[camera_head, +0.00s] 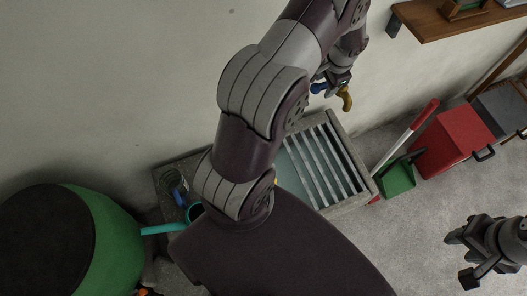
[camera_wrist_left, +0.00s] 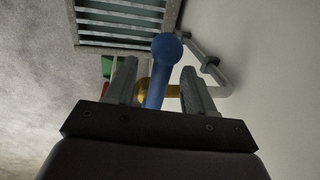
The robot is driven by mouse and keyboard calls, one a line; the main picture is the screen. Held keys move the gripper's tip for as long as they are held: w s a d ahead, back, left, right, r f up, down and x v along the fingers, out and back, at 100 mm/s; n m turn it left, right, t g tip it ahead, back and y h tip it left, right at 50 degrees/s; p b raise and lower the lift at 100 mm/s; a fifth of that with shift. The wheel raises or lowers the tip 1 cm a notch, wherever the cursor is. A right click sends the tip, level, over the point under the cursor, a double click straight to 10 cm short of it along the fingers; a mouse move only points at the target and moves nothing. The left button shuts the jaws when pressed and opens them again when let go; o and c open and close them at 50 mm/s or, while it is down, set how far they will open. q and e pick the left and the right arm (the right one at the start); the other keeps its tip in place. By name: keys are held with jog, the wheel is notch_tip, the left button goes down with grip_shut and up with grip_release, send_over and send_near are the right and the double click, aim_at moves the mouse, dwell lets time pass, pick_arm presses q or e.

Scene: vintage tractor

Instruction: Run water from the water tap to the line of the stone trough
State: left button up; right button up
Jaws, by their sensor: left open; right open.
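The water tap has a brass spout (camera_head: 347,101) and a blue lever (camera_head: 318,88) and sits on the wall above the stone trough (camera_head: 357,157). The trough has a slatted grate over it; its line and any water cannot be made out, and my arm covers part of it. My left gripper (camera_head: 337,80) is at the tap. In the left wrist view the open left gripper (camera_wrist_left: 158,88) has the blue lever (camera_wrist_left: 158,75) between its fingers, with the brass part (camera_wrist_left: 173,91) behind. Contact cannot be told. My right gripper (camera_head: 461,258) is open and empty over the floor.
A green dustpan (camera_head: 398,179), a red-handled tool (camera_head: 420,115) and a red box (camera_head: 453,141) stand right of the trough. A wooden shelf (camera_head: 445,22) is at upper right. A dark-topped green drum (camera_head: 117,240) and a teal spout (camera_head: 160,229) are at left.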

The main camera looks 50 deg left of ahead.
pick_arm(q)
jog(key=s, duration=0.1)
jog(key=s+a, duration=0.1)
jog(key=s, duration=0.3)
jog(key=shift+a, duration=0.25)
jog(key=shift+w+r, duration=0.1)
notch_tip(320, 180, up, 12)
jog(key=s+d+b, duration=0.1)
jog(key=d+b, duration=0.1)
jog(key=b, duration=0.2)
jog(key=s+d+f+n+h+b, duration=0.2)
jog(key=s+d+f+n+b, duration=0.2)
jog(key=s+d+f+b, duration=0.6)
notch_tip(320, 180, down, 4)
jog(key=shift+s+d+t, duration=0.3)
jog(key=shift+s+d, duration=0.3)
jog(key=shift+s, duration=0.4)
jog(key=shift+s+d, duration=0.1)
